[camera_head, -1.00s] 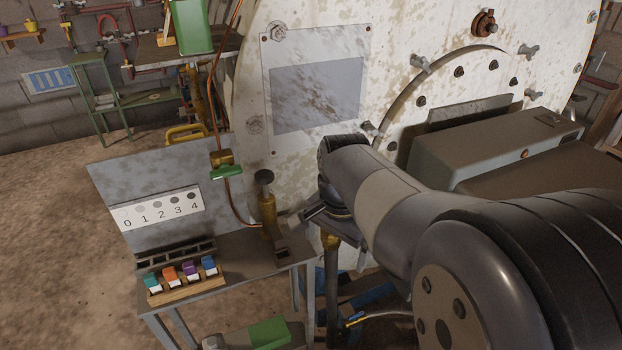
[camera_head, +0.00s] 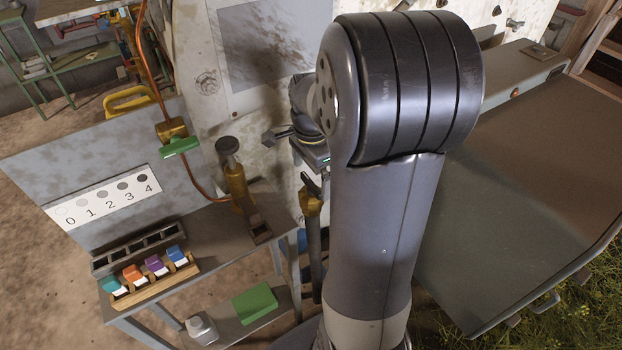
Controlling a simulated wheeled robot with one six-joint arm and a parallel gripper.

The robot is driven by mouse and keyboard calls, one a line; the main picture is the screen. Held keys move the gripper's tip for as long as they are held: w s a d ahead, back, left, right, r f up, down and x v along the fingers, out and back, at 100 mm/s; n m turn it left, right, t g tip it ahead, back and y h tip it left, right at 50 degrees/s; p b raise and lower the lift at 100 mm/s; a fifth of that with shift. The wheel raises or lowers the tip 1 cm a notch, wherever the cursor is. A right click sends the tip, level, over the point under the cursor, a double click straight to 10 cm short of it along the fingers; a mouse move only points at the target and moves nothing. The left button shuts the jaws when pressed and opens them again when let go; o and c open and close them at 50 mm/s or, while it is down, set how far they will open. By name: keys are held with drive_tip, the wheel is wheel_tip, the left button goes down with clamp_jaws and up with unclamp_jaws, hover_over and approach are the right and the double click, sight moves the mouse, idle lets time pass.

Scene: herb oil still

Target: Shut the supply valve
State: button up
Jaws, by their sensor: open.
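A brass valve with a green handle (camera_head: 180,146) sits on the copper pipe at the left, in front of the tank. A yellow valve on an upright pipe (camera_head: 311,205) has a dark handle at its top and stands right of the small bench. No label shows which one is the supply valve. My gripper (camera_head: 291,147) is open, in front of the tank face and just above the yellow valve. It is right of the green handle and apart from it. My arm partly hides the gripper, and whether it touches the dark handle is unclear.
A metal bench (camera_head: 215,240) carries a yellow stand-like fitting (camera_head: 237,185) and a rack of coloured bottles (camera_head: 155,285). A panel with a 0 to 4 scale (camera_head: 105,200) stands behind them. A green box (camera_head: 255,303) lies on the lower shelf. A large grey-green panel fills the right.

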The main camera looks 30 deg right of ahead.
drive_tip(key=shift+f, duration=1.15)
drive_tip(key=c, duration=1)
